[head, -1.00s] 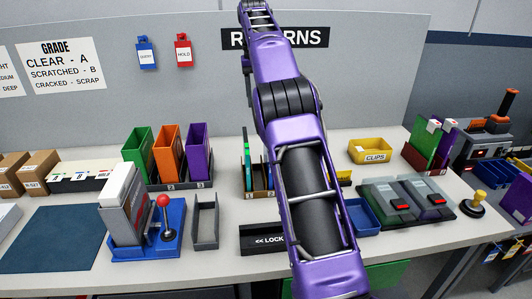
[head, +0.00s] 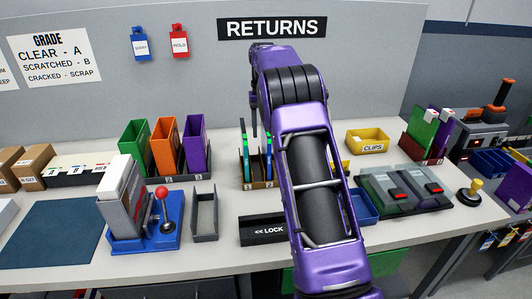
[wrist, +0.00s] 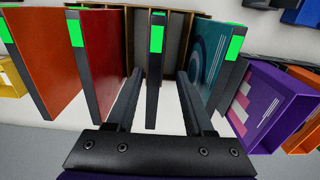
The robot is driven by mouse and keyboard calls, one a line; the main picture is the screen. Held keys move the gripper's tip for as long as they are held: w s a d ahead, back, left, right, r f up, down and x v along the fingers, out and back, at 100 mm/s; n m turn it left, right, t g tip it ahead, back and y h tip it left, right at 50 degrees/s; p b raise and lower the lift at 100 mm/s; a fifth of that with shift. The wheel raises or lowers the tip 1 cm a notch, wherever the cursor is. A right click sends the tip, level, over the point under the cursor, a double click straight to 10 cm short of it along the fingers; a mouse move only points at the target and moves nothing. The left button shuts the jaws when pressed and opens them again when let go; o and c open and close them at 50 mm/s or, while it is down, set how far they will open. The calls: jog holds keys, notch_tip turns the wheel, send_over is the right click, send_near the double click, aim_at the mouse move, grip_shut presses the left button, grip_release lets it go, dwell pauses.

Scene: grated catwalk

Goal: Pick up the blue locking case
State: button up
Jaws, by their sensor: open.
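Several thin cases stand upright in a brown divided rack (head: 262,184), partly hidden by my arm in the head view. Two of them show there, a left case (head: 246,155) with a green and teal edge and a right case (head: 267,158) with a blue edge. In the wrist view my gripper (wrist: 160,74) is open. Its fingers stand on either side of a black-edged case (wrist: 154,75) with a green tab, seen edge-on, so its face colour is hidden. A teal-blue case (wrist: 208,60) stands right of the fingers, and red-orange cases (wrist: 105,50) stand to the left.
Green, orange and purple holders (head: 196,145) stand left of the rack. A yellow CLIPS bin (head: 368,141) and a blue tray (head: 362,206) are to the right. A black LOCK block (head: 262,230) lies in front, beside a grey tray (head: 204,215).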

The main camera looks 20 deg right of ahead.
aim_at(266, 145)
jog(key=shift+s+d+f, duration=0.1)
jog(key=shift+d+f, duration=0.1)
jog(key=shift+f, duration=1.35)
jog(key=shift+s+d+f, duration=0.1)
jog(key=shift+d+f, duration=0.05)
jog(key=shift+f, duration=1.35)
grip_shut()
